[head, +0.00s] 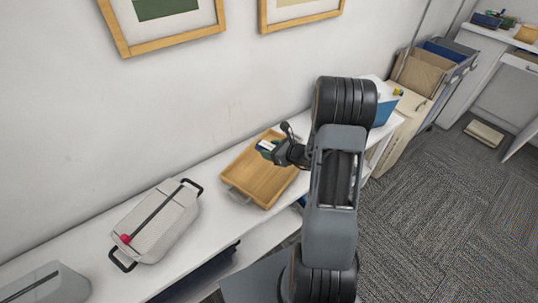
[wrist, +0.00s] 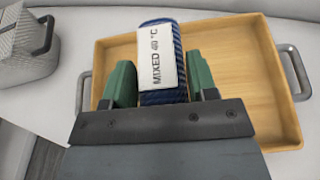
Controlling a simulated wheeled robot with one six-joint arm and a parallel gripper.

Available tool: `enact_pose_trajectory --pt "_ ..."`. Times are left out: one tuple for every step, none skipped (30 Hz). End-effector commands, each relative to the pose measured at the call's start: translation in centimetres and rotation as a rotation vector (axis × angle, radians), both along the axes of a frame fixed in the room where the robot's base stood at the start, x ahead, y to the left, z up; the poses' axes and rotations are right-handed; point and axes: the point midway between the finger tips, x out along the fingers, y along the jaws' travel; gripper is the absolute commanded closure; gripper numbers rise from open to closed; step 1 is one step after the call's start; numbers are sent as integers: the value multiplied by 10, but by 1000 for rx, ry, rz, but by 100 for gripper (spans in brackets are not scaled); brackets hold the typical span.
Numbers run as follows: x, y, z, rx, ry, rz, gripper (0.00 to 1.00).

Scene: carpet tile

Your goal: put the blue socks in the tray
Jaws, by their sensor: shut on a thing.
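The blue socks (wrist: 178,45) are a dark blue ribbed bundle with a white band marked "MIXED 40 °C". My gripper (wrist: 160,85) is shut on them, with a green fingertip on each side. The tray (wrist: 265,105) is a light wooden one with metal handles, lying behind and below the socks in the wrist view. In the head view my gripper (head: 274,148) is over the far part of the tray (head: 262,187), and the socks show only as a small patch. I cannot tell whether the socks touch the tray floor.
The tray stands on a white shelf (head: 85,238) along the wall. A grey lidded box (head: 160,222) with black handles is left of it, with a red thing on it. A blue box (head: 384,112) stands to the right, past my arm. The visible tray floor is bare.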

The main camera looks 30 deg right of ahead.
Motion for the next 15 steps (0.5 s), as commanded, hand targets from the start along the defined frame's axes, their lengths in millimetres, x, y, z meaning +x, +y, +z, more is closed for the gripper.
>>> enact_pose_trajectory --pt "12 -5 -6 0 0 2 71" --pt "18 -7 -12 0 1 2 71" --pt "23 -9 -21 1 2 2 71" --pt "26 -10 -26 2 3 2 71" --pt "30 -11 -31 1 2 2 71" --pt "35 -13 -36 1 1 3 71" --pt "38 -14 -40 1 1 3 71" --pt "41 -15 -44 1 1 3 71" --pt "44 -17 -48 1 1 3 71" --pt "46 -17 -50 1 -1 3 71" --pt "48 -18 -53 0 0 3 71" --pt "50 -19 -55 0 -1 4 71" --pt "51 -19 -56 0 -1 4 71" --pt "52 -20 -57 0 -1 4 71" --pt "53 -20 -58 1 -1 3 71"
